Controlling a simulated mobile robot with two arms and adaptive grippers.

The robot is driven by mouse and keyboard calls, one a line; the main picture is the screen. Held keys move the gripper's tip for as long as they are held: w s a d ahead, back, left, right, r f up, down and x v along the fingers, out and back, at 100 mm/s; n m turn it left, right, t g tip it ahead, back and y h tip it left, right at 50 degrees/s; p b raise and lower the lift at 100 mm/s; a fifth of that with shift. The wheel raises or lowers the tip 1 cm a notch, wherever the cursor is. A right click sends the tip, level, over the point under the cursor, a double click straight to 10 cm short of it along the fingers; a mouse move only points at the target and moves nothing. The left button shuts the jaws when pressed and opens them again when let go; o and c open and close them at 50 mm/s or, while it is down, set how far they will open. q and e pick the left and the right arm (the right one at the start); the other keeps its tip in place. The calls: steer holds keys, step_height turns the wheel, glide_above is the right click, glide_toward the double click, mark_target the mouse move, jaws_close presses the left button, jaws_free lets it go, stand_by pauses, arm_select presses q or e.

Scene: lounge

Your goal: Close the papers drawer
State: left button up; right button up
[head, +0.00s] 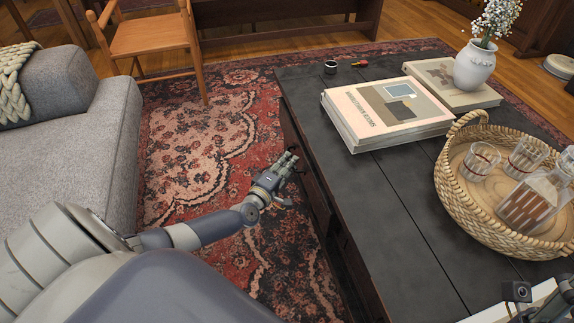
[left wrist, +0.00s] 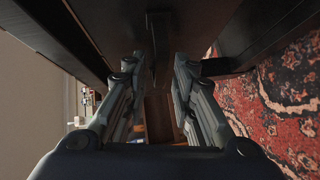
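The dark coffee table (head: 395,215) has drawer fronts (head: 312,190) along its left side, seen steeply from above in the head view. How far the papers drawer stands out cannot be told, and no papers show. My left gripper (head: 290,162) is beside this side of the table, below the top's edge. In the left wrist view its fingers (left wrist: 152,100) are spread apart with nothing clearly held. A dark upright piece (left wrist: 158,45) shows beyond the gap, against dark wood; contact is unclear. A camera-like part (head: 516,292) at the lower right may belong to my right wrist; no right fingers show.
Books (head: 385,112), a white flower vase (head: 474,66) and a wicker tray (head: 452,185) with glasses and a decanter are on the tabletop. A grey sofa (head: 85,130) and wooden chair (head: 150,38) are left. Patterned rug (head: 200,150) lies between sofa and table.

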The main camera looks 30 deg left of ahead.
mark_target(301, 162)
arm_select(q)
jaws_close()
steer(key=shift+w+d, duration=1.35)
steer(key=shift+w, duration=0.25)
steer(key=shift+r, duration=0.1)
steer(key=shift+o, duration=1.8)
jaws_free()
steer(key=shift+w+d, duration=0.1)
steer(key=shift+s+d, duration=0.1)
steer(key=shift+s, duration=0.4)
steer(key=s+r, duration=0.1)
steer(key=s, duration=1)
steer(key=shift+d+r, duration=0.25)
steer(key=shift+d, duration=0.15)
